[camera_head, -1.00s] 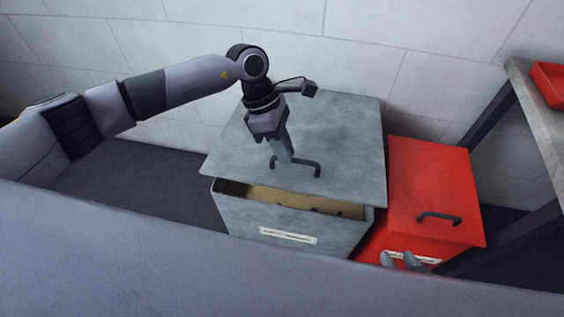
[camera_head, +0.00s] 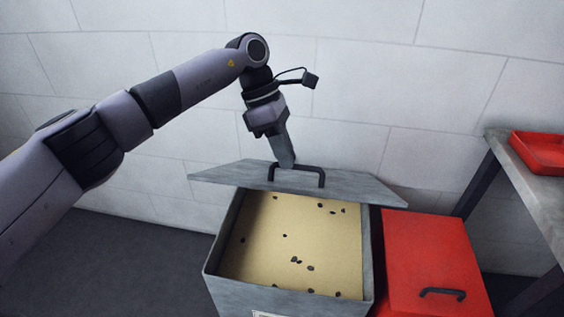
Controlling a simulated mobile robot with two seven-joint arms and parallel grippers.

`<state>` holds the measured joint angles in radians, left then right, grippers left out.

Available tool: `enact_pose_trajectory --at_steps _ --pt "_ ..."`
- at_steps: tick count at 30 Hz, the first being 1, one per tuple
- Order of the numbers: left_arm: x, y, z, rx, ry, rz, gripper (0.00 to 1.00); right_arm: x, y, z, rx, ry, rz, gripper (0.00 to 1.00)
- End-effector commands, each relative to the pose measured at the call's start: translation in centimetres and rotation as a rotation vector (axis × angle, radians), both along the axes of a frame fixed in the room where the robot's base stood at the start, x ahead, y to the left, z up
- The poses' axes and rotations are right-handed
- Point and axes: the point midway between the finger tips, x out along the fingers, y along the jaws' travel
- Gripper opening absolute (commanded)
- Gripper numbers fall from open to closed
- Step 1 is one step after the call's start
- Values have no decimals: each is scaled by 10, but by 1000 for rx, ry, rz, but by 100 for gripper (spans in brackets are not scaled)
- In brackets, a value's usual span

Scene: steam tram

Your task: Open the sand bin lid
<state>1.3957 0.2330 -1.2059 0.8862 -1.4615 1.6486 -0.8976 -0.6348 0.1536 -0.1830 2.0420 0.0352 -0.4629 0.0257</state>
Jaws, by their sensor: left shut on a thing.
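The grey sand bin (camera_head: 236,291) stands in the middle of the view, with pale sand and several dark specks showing inside. Its grey lid (camera_head: 354,185) is raised at the front and tilted up, so most of the bin's mouth is uncovered. A dark bar handle (camera_head: 321,178) is on the lid near its front edge. My left gripper (camera_head: 285,164) comes down from above and is shut on the handle at its left part. The fingertips are partly hidden at the handle. My right gripper is not in view.
A red box (camera_head: 425,252) with a closed lid and dark handle stands just right of the bin. A grey bench (camera_head: 527,185) with a red tray (camera_head: 545,150) is at the far right. A pale block wall is behind. Dark floor is clear at left.

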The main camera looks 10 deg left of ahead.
Motion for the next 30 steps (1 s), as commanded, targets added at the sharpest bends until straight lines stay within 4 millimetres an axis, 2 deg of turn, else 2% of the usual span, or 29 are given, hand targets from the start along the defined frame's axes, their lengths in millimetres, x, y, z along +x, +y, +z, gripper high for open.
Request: enact_pose_trajectory --at_steps 1,16,17,18,19,30 --pt "9 3 -10 9 -25 25 0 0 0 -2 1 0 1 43" --pt "10 5 -10 11 -21 26 0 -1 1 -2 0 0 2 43" --pt "10 5 -10 11 -22 27 22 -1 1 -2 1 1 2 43" --pt "11 5 -10 11 -22 27 35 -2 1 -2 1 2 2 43" --pt "11 5 -10 11 -23 27 38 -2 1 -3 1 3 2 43" --pt "11 4 -6 9 -26 29 38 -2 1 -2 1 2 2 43"
